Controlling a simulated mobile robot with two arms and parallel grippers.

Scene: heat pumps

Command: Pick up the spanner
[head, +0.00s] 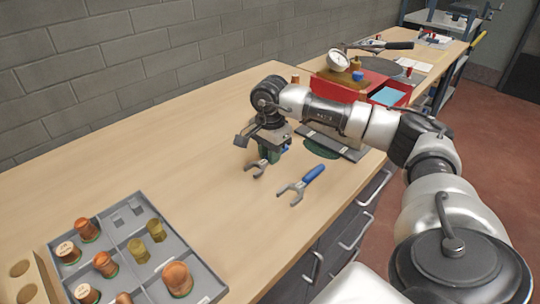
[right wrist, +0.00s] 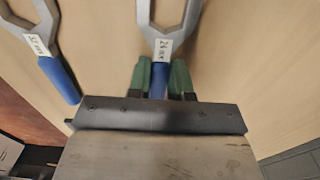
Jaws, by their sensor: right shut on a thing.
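My right gripper (head: 269,152) is over the wooden bench, shut on a blue-handled spanner (head: 257,168). In the right wrist view its green fingers (right wrist: 160,78) sit on both sides of the blue handle, and the open-ended grey head of this spanner (right wrist: 168,32) points away, with a white label that seems to read 24 MM. I cannot tell whether it touches the bench. A second blue-handled spanner (head: 301,185) lies to the right on the bench; it also shows at the left of the right wrist view (right wrist: 46,47). My left gripper is not in view.
A grey divided tray (head: 120,245) with several copper and brass fittings stands at the front left. A red box (head: 388,84) and a pressure gauge (head: 339,60) are behind my right arm. The bench between tray and gripper is clear. Drawers line the bench front.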

